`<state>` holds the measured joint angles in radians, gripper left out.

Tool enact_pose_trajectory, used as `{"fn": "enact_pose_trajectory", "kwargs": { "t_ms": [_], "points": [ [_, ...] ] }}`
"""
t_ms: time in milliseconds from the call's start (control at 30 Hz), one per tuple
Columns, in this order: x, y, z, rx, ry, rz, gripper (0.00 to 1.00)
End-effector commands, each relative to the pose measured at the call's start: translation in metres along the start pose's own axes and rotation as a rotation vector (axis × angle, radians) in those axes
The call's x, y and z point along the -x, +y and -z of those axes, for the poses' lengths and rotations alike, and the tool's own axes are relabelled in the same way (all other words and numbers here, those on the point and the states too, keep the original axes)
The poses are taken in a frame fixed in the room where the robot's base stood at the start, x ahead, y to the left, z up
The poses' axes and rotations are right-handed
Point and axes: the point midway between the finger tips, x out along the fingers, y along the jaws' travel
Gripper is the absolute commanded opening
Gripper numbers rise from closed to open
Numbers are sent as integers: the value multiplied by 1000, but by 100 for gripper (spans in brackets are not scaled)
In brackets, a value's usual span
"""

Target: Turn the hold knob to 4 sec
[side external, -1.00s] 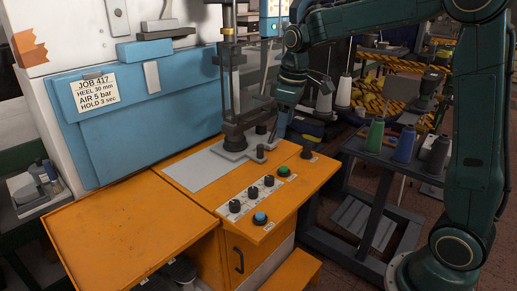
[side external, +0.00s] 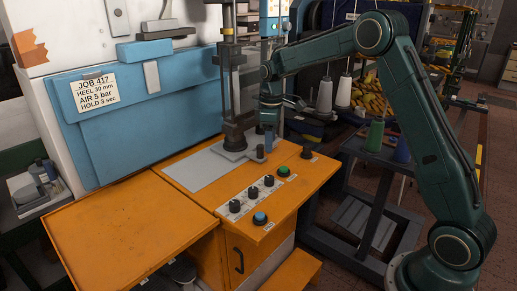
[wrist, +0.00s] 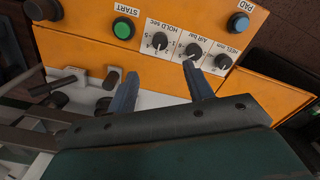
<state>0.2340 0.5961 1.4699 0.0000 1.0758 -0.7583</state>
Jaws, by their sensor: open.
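The hold knob (wrist: 160,40) is black and round on a white plate marked HOLD SEC, between the green START button and the AIR BAR knob. It also shows in the side view (side external: 268,180) as the knob closest to the green button. Which number it points to is too small to tell. My gripper (wrist: 160,75) is open and empty, its two blue fingers apart and pointing toward the panel. In the side view my gripper (side external: 269,143) hangs above the back of the orange console, behind the knobs and apart from them.
The AIR BAR knob (wrist: 193,50) and HEEL knob (wrist: 223,61) stand beside it in a row. The START button (wrist: 123,28) and blue PAD button (wrist: 238,22) flank them. The press column (side external: 232,95) rises close to my gripper. A card (side external: 97,90) reads HOLD 3 sec.

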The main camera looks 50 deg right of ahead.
Motion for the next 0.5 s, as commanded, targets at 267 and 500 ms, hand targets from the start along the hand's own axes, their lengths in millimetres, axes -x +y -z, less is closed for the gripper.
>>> {"fn": "enact_pose_trajectory", "kwargs": {
  "t_ms": [267, 500],
  "points": [
    [-19, 0, 0, -1, -1, 1, 52],
    [-52, -1, -1, -1, -3, 3, 52]
  ]
}}
